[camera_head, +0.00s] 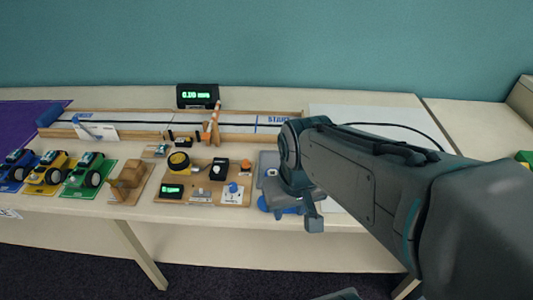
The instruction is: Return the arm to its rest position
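My arm reaches in from the lower right of the head view and extends over the table's front edge. My gripper (313,216) hangs at the arm's end, pointing down, just right of the wooden board with the electronics. A blue object (281,203) and a grey piece (268,165) show beside and behind my gripper. The arm hides part of them and part of the tabletop. I cannot tell from this angle whether the fingers are apart or hold anything.
The table (235,219) carries a wooden board (206,172) with small devices, a track (235,122) with a lit display (198,96), and blue, yellow and green model cars (88,175) at left. A white sheet (350,112) lies behind the arm. A wall stands behind.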

